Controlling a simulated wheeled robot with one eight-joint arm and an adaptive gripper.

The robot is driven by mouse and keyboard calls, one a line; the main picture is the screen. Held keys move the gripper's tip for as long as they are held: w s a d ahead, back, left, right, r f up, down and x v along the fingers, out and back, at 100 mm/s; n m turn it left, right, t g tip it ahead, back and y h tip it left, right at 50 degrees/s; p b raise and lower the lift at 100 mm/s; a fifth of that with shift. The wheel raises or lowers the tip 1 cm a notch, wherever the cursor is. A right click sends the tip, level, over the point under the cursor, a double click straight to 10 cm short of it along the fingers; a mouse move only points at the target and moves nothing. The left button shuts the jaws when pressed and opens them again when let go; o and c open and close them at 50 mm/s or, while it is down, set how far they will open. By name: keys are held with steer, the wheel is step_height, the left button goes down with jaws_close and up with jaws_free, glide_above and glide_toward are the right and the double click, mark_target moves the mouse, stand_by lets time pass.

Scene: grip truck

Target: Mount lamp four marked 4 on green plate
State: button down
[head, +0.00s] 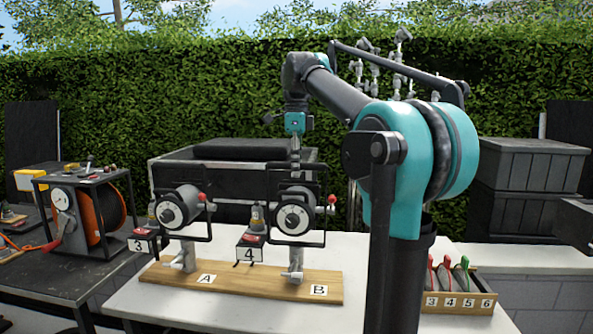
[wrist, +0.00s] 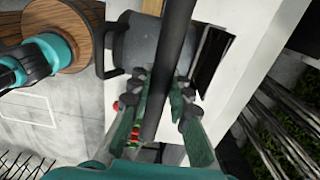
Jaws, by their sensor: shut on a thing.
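Two grey round lamps with dark frames stand on a wooden board: a left lamp (head: 180,208) behind letter A and a right lamp (head: 294,218) behind letter B. A label marked 4 (head: 249,254) sits between them; I cannot tell which lamp it belongs to. My gripper (head: 296,166) points down at the top of the right lamp's frame. In the wrist view my gripper (wrist: 165,100) has its green fingers on either side of a dark bar (wrist: 178,45), shut on it. The grey lamp body (wrist: 137,45) shows behind the bar. I see no green plate.
The wooden board (head: 240,283) lies on a white table (head: 200,318). A tray (head: 460,297) of colored-handled tools stands at the right. A framed orange reel (head: 88,213) stands on a dark table at the left. Dark boxes stand behind.

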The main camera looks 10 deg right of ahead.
steer(key=shift+r, duration=3.15)
